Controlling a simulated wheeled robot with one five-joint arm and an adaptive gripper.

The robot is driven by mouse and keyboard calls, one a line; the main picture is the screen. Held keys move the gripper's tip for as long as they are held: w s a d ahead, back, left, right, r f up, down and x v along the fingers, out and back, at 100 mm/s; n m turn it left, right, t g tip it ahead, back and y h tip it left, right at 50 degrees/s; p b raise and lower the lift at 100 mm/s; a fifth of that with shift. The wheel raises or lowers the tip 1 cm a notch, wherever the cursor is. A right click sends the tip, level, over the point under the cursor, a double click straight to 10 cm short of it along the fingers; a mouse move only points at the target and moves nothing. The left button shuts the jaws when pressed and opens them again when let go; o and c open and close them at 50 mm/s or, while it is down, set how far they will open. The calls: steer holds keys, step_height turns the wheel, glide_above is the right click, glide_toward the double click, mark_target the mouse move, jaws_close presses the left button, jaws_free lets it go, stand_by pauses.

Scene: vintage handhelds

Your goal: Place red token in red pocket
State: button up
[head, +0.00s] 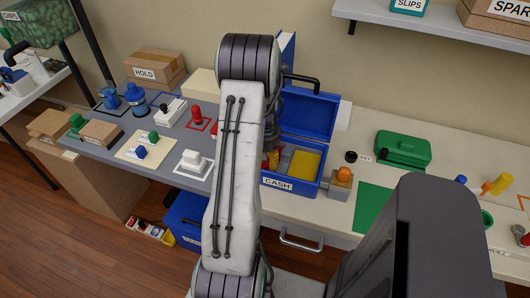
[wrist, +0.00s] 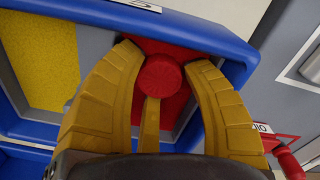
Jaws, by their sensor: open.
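The red token (wrist: 160,76) is a round, ridged red knob in the wrist view. It is over the red pocket (wrist: 182,55) of the blue cash box (wrist: 205,32); I cannot tell whether it touches the pocket floor. My gripper (wrist: 165,72) has its yellow fingers open around the token, at its left, right and near side. In the head view the cash box (head: 310,113) stands with its lid up, and my arm hides most of the gripper and the red pocket.
A yellow pocket (wrist: 40,55) lies left of the red one. An orange-topped grey block (head: 341,183) stands right of the box, near a green mat (head: 374,208) and green case (head: 402,148). A white block (head: 193,161) and red-knobbed piece (head: 197,117) stand on the left grey table.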

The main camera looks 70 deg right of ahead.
step_height(320, 180, up, 12)
stand_by(0.6)
steer(key=w+a+r+n+t+h, duration=0.1)
steer(key=w+a+r+n, duration=0.25)
steer(key=w+a, duration=0.5)
steer(key=w+a+r+n, duration=0.2)
steer(key=w+a+r, duration=0.35)
steer(key=a, duration=0.65)
steer(key=s+a+n+t, duration=0.1)
steer(key=s+a+n, duration=0.1)
steer(key=a, duration=0.8)
steer(key=s+a+n+t+y, duration=0.1)
steer(key=a+n, duration=0.3)
steer(key=a, duration=0.6)
steer(key=shift+s+a+t, duration=0.15)
steer(key=shift+s+t, duration=0.25)
steer(key=shift+s, duration=0.45)
steer(key=shift+r+n, duration=0.1)
steer(key=shift+n, duration=0.15)
